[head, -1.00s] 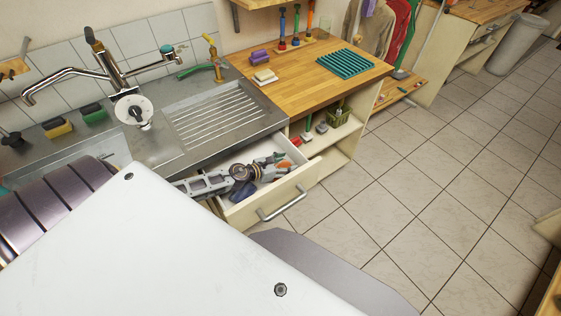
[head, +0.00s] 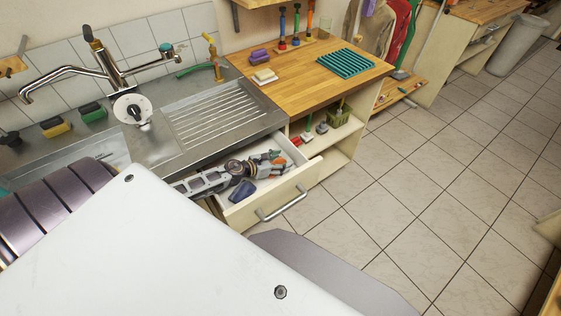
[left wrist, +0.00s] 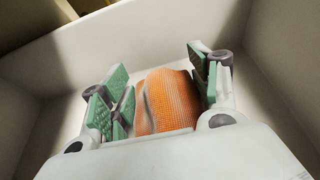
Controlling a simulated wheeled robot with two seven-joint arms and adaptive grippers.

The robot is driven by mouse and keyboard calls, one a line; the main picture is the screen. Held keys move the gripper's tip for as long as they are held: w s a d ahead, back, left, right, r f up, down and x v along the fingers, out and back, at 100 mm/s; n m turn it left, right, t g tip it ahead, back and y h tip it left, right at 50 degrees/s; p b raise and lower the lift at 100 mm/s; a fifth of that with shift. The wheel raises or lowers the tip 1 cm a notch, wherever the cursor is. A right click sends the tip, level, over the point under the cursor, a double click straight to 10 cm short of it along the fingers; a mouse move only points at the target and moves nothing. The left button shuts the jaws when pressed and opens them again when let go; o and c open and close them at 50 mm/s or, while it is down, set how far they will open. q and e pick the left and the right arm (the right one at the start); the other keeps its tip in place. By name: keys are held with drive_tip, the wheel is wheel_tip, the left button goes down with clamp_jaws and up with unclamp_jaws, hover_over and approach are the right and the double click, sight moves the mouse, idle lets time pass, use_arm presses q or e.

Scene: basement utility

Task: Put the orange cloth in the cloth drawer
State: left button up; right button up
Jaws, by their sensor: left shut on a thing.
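The cloth drawer (head: 258,212) stands pulled open under the sink counter. My left gripper (head: 281,167) reaches down into it at its far right part. In the left wrist view my left gripper (left wrist: 160,98) has its green pads on both sides of the orange cloth (left wrist: 167,102), and it is shut on the cloth. The cloth is folded, with pale drawer walls around it. In the head view the cloth is mostly hidden by the gripper. A dark blue cloth (head: 242,191) lies in the drawer near the front, beside my arm. My right gripper is not in view.
The steel sink counter (head: 190,150) overhangs the drawer's back. An open shelf (head: 335,135) with brushes and a green basket is right of the drawer. The wooden worktop (head: 300,85) carries sponges and a teal mat. The tiled floor at right is clear.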

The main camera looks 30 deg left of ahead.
use_arm(q)
drive_tip(key=o, duration=1)
drive_tip(key=shift+c, duration=0.2)
drive_tip(key=shift+o, duration=0.2)
drive_tip(key=shift+r, duration=0.15)
